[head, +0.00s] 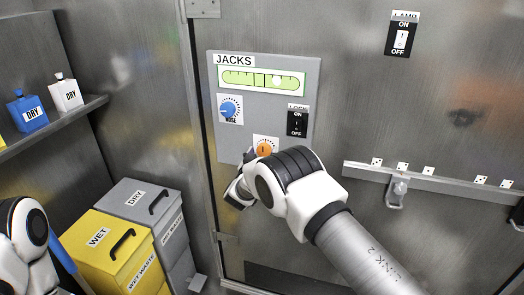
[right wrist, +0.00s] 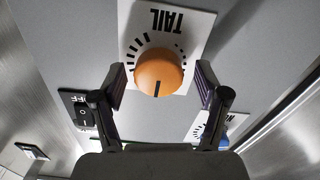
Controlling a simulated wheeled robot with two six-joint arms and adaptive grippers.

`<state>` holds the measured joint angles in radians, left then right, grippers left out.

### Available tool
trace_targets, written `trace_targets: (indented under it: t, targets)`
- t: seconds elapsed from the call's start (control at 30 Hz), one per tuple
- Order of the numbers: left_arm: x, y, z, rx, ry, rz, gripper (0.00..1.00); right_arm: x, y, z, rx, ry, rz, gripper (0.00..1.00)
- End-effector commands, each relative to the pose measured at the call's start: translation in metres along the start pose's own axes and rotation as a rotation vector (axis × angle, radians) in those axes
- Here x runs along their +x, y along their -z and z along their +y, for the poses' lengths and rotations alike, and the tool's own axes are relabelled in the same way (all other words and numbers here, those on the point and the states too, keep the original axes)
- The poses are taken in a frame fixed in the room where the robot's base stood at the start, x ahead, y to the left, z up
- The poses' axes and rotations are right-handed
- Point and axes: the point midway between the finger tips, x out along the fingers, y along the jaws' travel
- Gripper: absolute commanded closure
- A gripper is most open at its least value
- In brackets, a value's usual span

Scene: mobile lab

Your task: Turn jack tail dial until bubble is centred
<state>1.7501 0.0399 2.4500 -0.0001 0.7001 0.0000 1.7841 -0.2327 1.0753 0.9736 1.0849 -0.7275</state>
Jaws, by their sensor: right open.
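The orange tail dial (head: 265,149) sits low on the grey jacks panel (head: 232,72), partly hidden by my right arm in the head view. In the right wrist view the tail dial (right wrist: 158,72) shows a dark pointer line towards the bottom of the picture. The green level (head: 244,78) has its pale bubble (head: 277,80) right of the middle mark. My right gripper (right wrist: 161,88) is open, with one finger on each side of the dial and visible gaps to it. My left gripper is out of view.
The blue nose dial (head: 228,109) and a black lock switch (head: 297,123) are on the same panel, close to the tail dial. A metal rail with hooks (head: 430,178) runs to the right. Yellow (head: 105,250) and grey bins (head: 140,203) stand at lower left.

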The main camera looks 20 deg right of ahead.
Motion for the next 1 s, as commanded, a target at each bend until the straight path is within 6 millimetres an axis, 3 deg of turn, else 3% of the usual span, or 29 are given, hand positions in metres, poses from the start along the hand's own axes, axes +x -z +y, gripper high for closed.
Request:
trace_targets:
  t: [0.23, 0.27, 0.4, 0.43, 0.77, 1.0]
  targets:
    - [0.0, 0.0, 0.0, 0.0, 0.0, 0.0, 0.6, 0.003, -0.001, 0.0, -0.001, 0.0, -0.001, 0.26]
    - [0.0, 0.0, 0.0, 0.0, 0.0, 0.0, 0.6, 0.003, -0.001, 0.0, -0.001, 0.0, -0.001, 0.3]
    - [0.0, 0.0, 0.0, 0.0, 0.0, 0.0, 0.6, 0.003, -0.001, 0.0, -0.001, 0.0, -0.001, 0.79]
    - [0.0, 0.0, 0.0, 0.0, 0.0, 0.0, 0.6, 0.003, -0.001, 0.0, -0.001, 0.0, -0.001, 0.86]
    - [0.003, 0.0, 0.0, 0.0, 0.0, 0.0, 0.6, 0.003, -0.001, 0.0, 0.018, 0.0, 0.0, 0.86]
    - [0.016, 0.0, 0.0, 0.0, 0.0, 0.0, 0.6, 0.003, -0.003, -0.001, 0.11, 0.0, 0.001, 0.86]
